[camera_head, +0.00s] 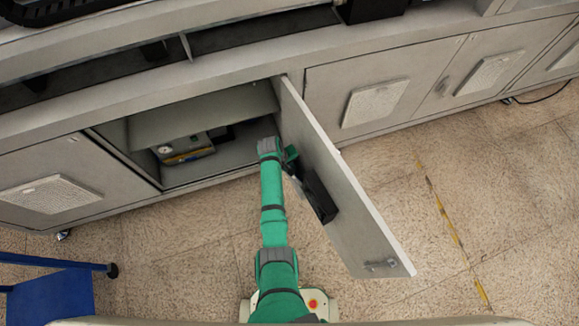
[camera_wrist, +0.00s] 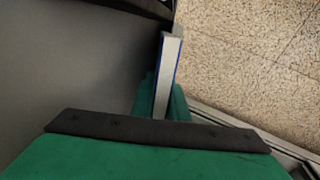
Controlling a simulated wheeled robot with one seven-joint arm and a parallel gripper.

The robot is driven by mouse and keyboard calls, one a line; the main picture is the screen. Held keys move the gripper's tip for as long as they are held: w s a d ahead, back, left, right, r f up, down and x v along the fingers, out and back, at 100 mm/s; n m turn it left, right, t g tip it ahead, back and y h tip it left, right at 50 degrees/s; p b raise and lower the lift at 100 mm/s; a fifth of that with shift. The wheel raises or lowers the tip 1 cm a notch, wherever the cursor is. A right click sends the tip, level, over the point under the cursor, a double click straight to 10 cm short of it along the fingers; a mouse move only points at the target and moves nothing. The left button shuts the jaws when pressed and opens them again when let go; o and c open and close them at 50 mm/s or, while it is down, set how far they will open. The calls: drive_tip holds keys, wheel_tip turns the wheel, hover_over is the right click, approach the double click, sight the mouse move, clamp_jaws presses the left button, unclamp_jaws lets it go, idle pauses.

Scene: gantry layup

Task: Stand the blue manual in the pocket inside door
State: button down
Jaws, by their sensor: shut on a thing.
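My gripper (camera_head: 291,158) is at the inner face of the open cabinet door (camera_head: 350,225), near its hinge side. In the wrist view, my gripper (camera_wrist: 162,100) is shut on the blue manual (camera_wrist: 168,72), seen edge-on as a pale strip of pages with thin blue cover edges. The manual is hard to make out in the head view. The black pocket (camera_head: 319,197) is fixed on the door's inner face, just beyond my gripper toward the free edge. A dark edge at the top of the wrist view (camera_wrist: 150,7) looks like the pocket. The manual appears outside it; contact cannot be told.
The open cabinet holds a shelf (camera_head: 205,115) and a boxed device with a gauge (camera_head: 185,149). Closed doors with pale panels (camera_head: 375,103) stand on both sides. A blue cart (camera_head: 50,290) is at lower left. The floor right of the door is clear.

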drive_tip(key=c, duration=1.6)
unclamp_jaws()
drive_tip(key=shift+c, duration=0.2)
drive_tip(key=shift+r, duration=0.1)
drive_tip(key=v, duration=1)
drive_tip(key=shift+r, duration=0.3)
